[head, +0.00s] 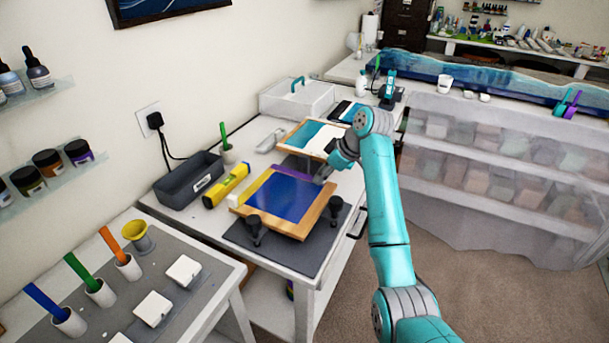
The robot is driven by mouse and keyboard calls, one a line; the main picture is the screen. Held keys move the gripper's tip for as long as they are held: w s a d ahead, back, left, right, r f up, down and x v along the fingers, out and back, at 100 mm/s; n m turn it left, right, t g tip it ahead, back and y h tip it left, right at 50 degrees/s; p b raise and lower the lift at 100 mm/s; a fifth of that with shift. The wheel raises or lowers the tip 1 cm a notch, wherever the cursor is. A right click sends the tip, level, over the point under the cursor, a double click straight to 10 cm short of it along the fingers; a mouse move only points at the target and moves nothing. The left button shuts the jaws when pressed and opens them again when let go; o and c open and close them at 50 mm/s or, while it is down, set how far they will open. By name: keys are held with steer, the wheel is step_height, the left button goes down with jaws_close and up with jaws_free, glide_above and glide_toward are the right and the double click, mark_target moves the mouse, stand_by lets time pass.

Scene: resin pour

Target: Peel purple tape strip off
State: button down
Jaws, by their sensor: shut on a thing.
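A wooden framed panel (312,218) with a blue middle (285,198) lies on a dark mat on the white table. A purple tape strip (296,173) runs along its far edge. A yellow strip (256,187) lies along its left edge. My gripper (322,178) is at the far right corner of the panel, at the right end of the purple strip, shut on it. The wrist and fingers hide that end, so I cannot see how much of the strip is lifted.
Dark clamp knobs (253,226) stand at the panel's near side. A yellow level (226,185) and a grey bin (188,182) are to its left. A second framed panel (318,137) lies behind it. Cups with coloured sticks stand on the near left table (204,304). Carpet is clear at right.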

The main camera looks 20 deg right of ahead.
steer(key=shift+d+f, duration=0.1)
stand_by(0.3)
steer(key=shift+r, duration=0.8)
steer(key=shift+r, duration=0.45)
steer(key=shift+r, duration=2.95)
